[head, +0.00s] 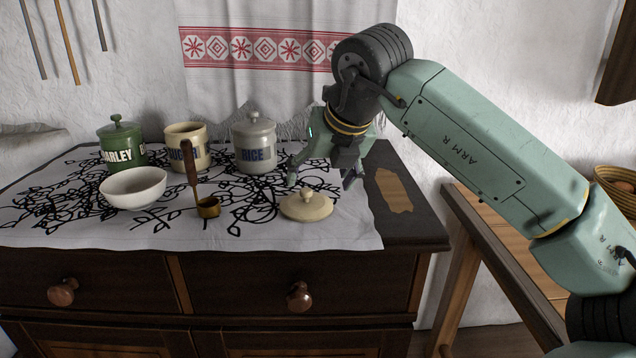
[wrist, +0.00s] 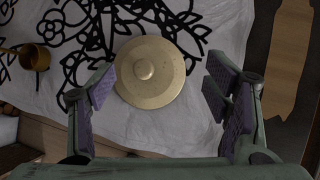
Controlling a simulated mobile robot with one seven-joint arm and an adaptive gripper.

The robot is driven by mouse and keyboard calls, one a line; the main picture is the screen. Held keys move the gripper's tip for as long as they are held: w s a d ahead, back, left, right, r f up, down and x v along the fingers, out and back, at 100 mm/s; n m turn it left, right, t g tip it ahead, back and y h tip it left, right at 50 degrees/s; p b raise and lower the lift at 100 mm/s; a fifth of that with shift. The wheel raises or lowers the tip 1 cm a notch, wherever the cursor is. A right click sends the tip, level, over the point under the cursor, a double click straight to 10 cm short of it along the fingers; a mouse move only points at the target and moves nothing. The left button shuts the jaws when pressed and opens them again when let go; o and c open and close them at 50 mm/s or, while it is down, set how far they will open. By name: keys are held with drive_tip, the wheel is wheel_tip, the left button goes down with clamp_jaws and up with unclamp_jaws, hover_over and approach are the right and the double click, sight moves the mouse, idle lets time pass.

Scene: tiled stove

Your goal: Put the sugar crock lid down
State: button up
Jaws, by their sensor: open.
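The cream sugar crock lid (head: 306,205) lies knob up on the patterned cloth, near the front right of the dresser top. In the wrist view the lid (wrist: 150,72) shows from above, ahead of and between the fingers. My gripper (head: 326,178) is open and empty, just above and behind the lid in the head view. In the wrist view my gripper (wrist: 160,95) has its purple finger pads spread wide, apart from the lid. The cream sugar crock (head: 188,147) stands at the back without a lid, partly hidden by a wooden handle.
A green barley crock (head: 122,146) and grey rice crock (head: 254,144) stand lidded beside the sugar crock. A white bowl (head: 133,187) is at the left. A brass scoop (head: 208,207) with an upright handle stands left of the lid.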

drive_tip(key=v, duration=0.9)
drive_tip(key=shift+s+d, duration=0.1)
